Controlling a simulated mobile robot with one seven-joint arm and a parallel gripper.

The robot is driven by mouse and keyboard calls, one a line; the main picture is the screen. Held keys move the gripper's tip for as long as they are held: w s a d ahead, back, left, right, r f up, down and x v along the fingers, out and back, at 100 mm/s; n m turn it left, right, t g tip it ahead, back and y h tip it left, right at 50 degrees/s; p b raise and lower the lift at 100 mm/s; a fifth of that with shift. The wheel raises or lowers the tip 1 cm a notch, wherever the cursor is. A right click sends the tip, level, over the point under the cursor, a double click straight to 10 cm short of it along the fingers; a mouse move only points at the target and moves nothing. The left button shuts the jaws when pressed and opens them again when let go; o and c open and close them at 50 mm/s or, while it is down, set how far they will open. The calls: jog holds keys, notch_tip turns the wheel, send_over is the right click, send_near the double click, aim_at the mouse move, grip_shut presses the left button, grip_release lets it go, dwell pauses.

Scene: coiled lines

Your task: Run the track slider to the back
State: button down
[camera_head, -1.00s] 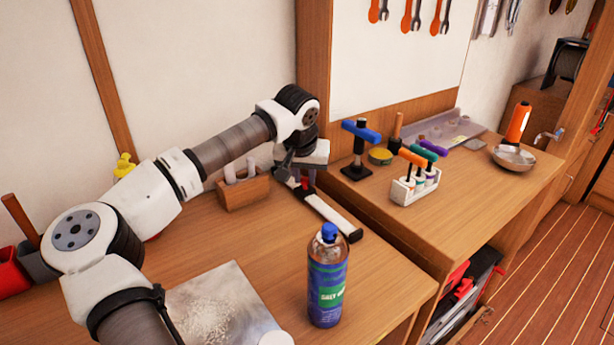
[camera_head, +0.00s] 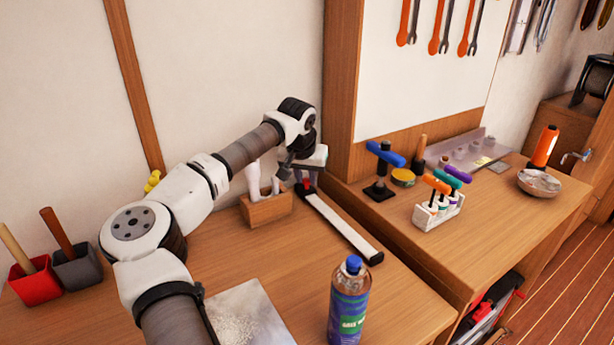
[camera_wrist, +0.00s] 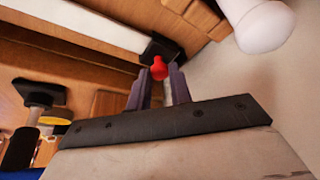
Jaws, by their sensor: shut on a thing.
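The track (camera_head: 340,226) is a long white bar with black ends, lying on the bench and running from the wall side to the front right. Its red slider knob (camera_head: 306,184) is at the back end, by the wall. In the wrist view the red knob (camera_wrist: 159,68) shows between the fingers, close against the black end piece (camera_wrist: 160,48). My gripper (camera_wrist: 158,84) is shut on the knob. In the head view my gripper (camera_head: 306,177) is over the back end of the track and partly hides it.
A wooden block (camera_head: 265,208) with white pieces stands just left of the track's back end. A wooden upright (camera_head: 340,90) rises behind right. A blue-handled tool (camera_head: 383,170) is on the right bench.

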jog(key=c, duration=1.3)
grip_release()
jog(key=shift+o, duration=0.2)
jog(key=b+v, duration=0.1)
jog(key=v, duration=1.2)
jog(key=shift+s+r+b, duration=0.15)
jog(key=shift+r+b, duration=0.15)
jog(key=shift+r, duration=0.1)
